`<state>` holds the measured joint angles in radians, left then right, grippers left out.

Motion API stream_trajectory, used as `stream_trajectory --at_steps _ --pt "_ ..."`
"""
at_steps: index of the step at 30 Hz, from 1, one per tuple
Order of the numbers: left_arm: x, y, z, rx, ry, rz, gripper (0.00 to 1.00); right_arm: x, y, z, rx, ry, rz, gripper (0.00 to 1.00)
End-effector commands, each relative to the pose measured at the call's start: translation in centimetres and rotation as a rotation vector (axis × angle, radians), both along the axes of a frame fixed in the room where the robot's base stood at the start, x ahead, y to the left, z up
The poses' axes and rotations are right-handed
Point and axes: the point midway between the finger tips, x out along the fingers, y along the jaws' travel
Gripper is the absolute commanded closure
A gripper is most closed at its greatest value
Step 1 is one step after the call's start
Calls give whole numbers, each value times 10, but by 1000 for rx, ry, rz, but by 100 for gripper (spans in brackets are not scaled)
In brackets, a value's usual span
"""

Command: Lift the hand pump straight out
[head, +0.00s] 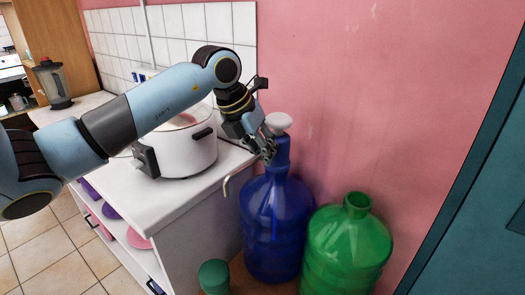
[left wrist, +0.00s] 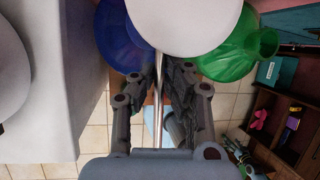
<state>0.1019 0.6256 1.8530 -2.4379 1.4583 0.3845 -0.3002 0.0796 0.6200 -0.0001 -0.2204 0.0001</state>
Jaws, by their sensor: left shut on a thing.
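The hand pump (head: 279,121) has a white rounded top and stands upright at the neck of the blue bottle (head: 268,228). Its thin metal spout (head: 228,187) hangs out to the left of the bottle. My left gripper (head: 268,150) is shut on the pump just below the white top, from the left side. In the left wrist view the white top (left wrist: 185,22) covers the upper middle, and the spout (left wrist: 158,105) runs between the fingers. The fingers hide part of the pump's body.
A green bottle (head: 347,245) stands close to the right of the blue one. A white pot (head: 180,148) sits on the white counter (head: 185,195) to the left. A dark green cylinder (head: 214,276) is in front. A pink wall (head: 385,90) is behind.

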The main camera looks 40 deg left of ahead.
Motion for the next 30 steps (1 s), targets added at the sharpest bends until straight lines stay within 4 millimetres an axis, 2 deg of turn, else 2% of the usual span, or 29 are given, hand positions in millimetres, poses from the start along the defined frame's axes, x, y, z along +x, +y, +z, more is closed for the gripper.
stream_trajectory --at_steps 6,7,12,23,26,30 --pt "0 0 0 0 1 1 100 0 -1 0 -2 1 1 30" --pt "0 0 0 0 1 1 88 0 -2 0 -2 1 1 30" --pt "0 0 0 1 1 0 65 0 -2 0 -2 1 1 30" --pt "-2 2 5 2 -1 0 64 0 -2 0 -2 0 0 30" --pt "-7 4 17 5 -1 -1 64 0 -1 0 -1 0 0 30" --pt "-20 9 46 11 -3 -3 64 0 -1 0 -1 0 0 30"
